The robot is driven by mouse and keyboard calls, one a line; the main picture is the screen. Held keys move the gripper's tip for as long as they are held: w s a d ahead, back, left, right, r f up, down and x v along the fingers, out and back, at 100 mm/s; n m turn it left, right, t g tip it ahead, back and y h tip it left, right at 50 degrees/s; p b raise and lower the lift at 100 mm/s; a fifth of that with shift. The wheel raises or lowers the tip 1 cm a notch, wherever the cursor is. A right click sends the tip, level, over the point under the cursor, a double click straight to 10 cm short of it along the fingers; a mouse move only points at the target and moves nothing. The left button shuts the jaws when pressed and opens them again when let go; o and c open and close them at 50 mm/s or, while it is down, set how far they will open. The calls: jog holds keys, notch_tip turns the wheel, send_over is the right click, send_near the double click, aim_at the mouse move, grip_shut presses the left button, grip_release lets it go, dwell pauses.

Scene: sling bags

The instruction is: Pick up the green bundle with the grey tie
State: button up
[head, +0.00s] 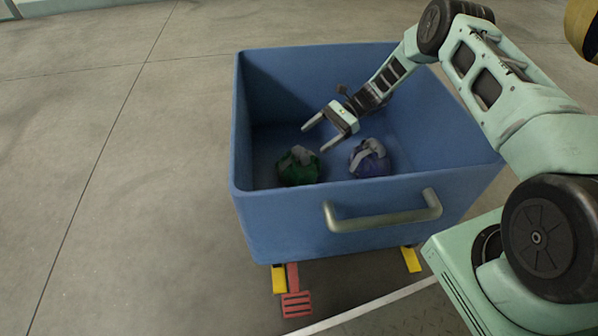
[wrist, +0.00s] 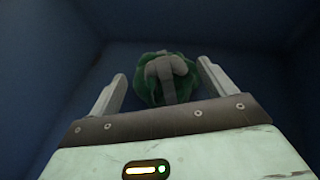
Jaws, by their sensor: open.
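The green bundle with a grey tie (head: 297,170) lies at the near left of the blue bin's inside in the head view. Its grey tie is on top. In the wrist view the green bundle (wrist: 150,88) sits ahead, between the lines of the two fingers. My gripper (head: 314,138) reaches down into the bin with its fingers apart, above and slightly right of the bundle. In the wrist view my gripper (wrist: 160,80) is open, with nothing visibly held.
A purple-blue bundle with a grey tie (head: 370,160) lies to the right of the green one. Both are inside a deep blue bin (head: 280,210) with high walls and a metal handle (head: 385,212) on its near side. Concrete floor (head: 100,200) at left is clear.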

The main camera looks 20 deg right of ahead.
aim_at(299, 150)
jog(key=b+x, duration=0.1)
jog(key=x, duration=0.4)
jog(key=shift+b, duration=0.3)
jog(key=b+x, duration=0.1)
jog(key=x, duration=0.1)
jog(key=b+x, duration=0.2)
jog(key=x, duration=0.1)
jog(key=shift+w+d+f+b, duration=0.1)
jog(key=shift+w+f+b, duration=0.1)
jog(key=shift+b, duration=0.1)
jog(key=shift+r, duration=0.1)
grip_shut()
